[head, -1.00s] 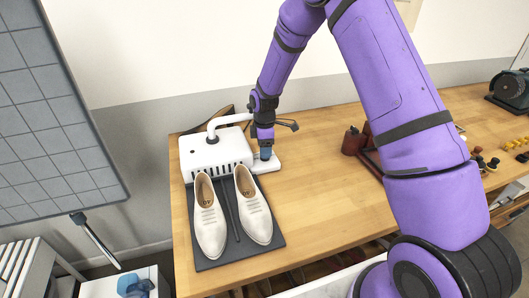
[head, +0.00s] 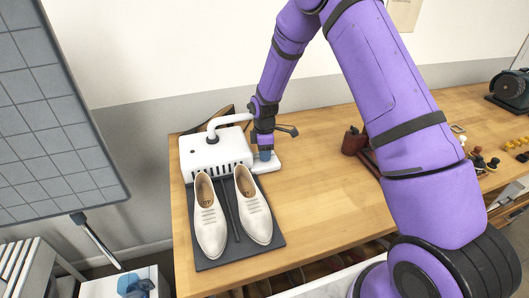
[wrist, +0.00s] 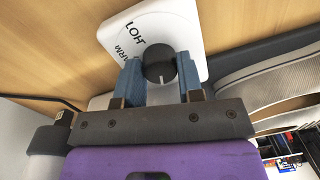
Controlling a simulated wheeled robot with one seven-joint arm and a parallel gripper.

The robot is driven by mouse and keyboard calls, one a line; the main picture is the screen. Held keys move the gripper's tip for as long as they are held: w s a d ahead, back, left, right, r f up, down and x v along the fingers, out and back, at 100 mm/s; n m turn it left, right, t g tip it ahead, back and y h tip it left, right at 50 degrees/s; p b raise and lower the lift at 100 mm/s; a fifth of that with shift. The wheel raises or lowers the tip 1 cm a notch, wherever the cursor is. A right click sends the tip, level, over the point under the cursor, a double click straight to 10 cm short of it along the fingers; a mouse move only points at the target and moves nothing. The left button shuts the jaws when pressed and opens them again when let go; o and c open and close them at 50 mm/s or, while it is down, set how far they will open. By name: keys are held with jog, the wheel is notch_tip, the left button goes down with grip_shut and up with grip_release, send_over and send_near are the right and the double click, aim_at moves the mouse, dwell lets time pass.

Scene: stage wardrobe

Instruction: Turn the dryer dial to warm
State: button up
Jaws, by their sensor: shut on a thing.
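The dryer (head: 213,151) is a white box with a curved pipe, at the back left of the wooden table in the head view. A white control plate (head: 269,167) reaches out on its right. In the wrist view the dial (wrist: 159,62) is a round black knob with a white pointer line on this plate. HOT and part of WARM are printed beside it. The pointer line faces the gripper's side, away from both visible words. My gripper (head: 265,153) points down, its blue fingers (wrist: 131,80) shut on the dial from both sides.
White shoes (head: 209,222) stand on a dark mat (head: 218,260) in front of the dryer. A dark red bottle (head: 354,142) stands right of the gripper. The table (head: 318,205) between is clear. A grey grid panel (head: 50,120) is at left.

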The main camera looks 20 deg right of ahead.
jog(key=shift+m, duration=0.3)
jog(key=m, duration=0.4)
jog(key=shift+m, duration=0.3)
jog(key=m, duration=0.4)
jog(key=shift+m, duration=0.3)
jog(key=m, duration=0.5)
jog(key=shift+t, duration=0.3)
jog(key=shift+d+m, duration=0.1)
jog(key=shift+m, duration=2.3)
jog(key=o, duration=0.9)
